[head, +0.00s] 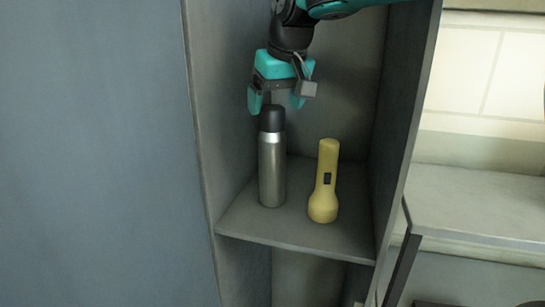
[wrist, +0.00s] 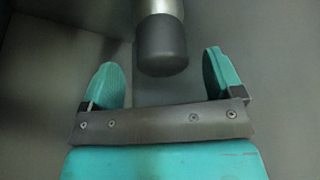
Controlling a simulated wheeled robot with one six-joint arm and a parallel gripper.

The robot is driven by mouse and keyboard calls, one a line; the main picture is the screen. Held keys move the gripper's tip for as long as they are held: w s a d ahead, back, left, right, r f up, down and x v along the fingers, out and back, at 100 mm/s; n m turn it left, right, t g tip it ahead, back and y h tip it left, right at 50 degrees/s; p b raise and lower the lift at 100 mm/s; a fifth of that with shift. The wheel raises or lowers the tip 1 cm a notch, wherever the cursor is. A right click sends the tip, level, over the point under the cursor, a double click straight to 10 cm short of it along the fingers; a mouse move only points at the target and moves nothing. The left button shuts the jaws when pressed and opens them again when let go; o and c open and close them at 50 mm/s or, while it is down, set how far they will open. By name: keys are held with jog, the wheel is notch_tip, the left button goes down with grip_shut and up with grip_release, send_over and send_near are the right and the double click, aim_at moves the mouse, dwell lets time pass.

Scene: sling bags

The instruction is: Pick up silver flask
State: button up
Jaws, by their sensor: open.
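The silver flask (head: 272,168) stands upright on a grey shelf, left of a yellow flashlight. Its black cap (head: 272,118) faces up. My gripper (head: 275,103) is above the flask with its teal fingers pointing down, one on each side of the cap's top in the head view. In the wrist view, the black cap (wrist: 161,45) and a bit of the silver body (wrist: 159,7) show at the top, between and beyond the fingertips of my gripper (wrist: 160,72). The fingers are apart and hold nothing. The flask's lower part is outside the wrist view.
The yellow flashlight (head: 326,182) stands on its head close to the right of the flask. The shelf (head: 298,231) is a narrow compartment with walls on the left (head: 222,120) and right (head: 405,120). A counter (head: 480,205) lies outside to the right.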

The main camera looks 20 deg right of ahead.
aim_at(272, 137)
jog(key=p+x, duration=0.1)
jog(key=x, duration=0.3)
jog(key=shift+s+f+p, duration=0.15)
jog(key=shift+f+p, duration=0.1)
jog(key=shift+p, duration=0.05)
grip_shut()
